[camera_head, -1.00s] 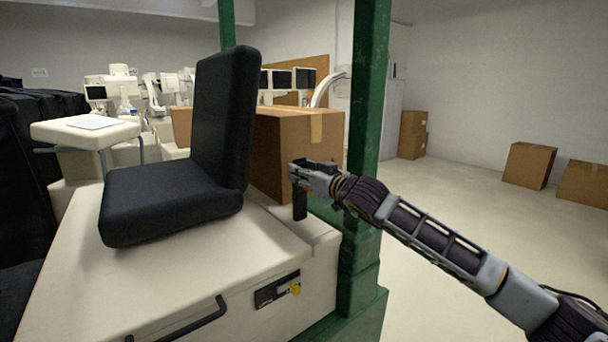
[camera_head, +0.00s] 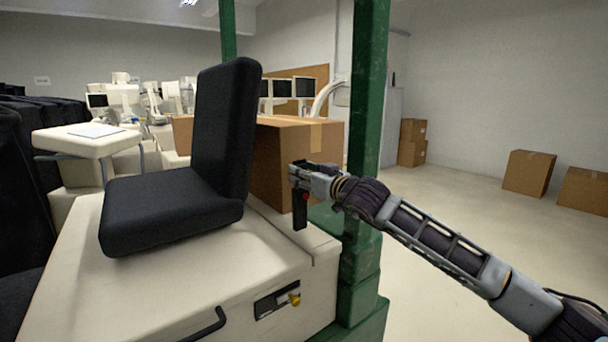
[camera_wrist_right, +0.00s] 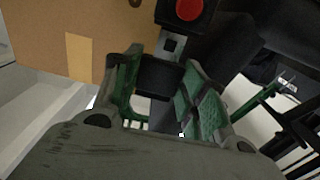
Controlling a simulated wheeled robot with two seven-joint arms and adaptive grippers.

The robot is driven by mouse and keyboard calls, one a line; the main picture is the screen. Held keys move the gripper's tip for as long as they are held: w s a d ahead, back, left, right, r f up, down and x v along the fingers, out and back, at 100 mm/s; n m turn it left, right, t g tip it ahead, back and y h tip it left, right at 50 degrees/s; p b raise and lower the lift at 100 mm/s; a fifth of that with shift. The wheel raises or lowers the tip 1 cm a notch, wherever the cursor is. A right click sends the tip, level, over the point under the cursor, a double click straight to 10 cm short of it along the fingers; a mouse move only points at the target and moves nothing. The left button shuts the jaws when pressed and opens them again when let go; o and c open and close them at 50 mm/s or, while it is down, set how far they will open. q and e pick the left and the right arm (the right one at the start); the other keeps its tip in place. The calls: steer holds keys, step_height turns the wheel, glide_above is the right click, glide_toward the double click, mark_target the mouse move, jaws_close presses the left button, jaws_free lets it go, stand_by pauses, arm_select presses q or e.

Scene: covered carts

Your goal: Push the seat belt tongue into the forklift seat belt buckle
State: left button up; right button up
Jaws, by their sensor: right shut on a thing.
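The black seat belt buckle (camera_head: 300,214) with a red button stands upright beside the black forklift seat (camera_head: 175,200), at the right edge of the pale cover. In the right wrist view the buckle (camera_wrist_right: 190,12) shows at the top, cut by the frame edge. My right gripper (camera_head: 299,172) is just above the buckle. It is shut on the black grip of the seat belt tongue (camera_wrist_right: 160,76). The tongue's grey plate with a dark slot (camera_wrist_right: 171,43) points toward the buckle. I cannot tell whether they touch. My left gripper is out of view.
A green post (camera_head: 366,130) rises close behind my right arm. A large cardboard box (camera_head: 285,160) stands behind the buckle. The cover carries a yellow-knobbed latch (camera_head: 290,299) and a dark handle (camera_head: 205,329). The floor at right is clear up to several boxes.

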mark_target(304, 193)
steer(key=shift+b, duration=1.05)
stand_by(2.1)
steer(key=shift+f+b, duration=1.6)
steer(key=shift+b, duration=0.05)
stand_by(0.7)
steer(key=o, duration=1.3)
steer(key=v, duration=1.2)
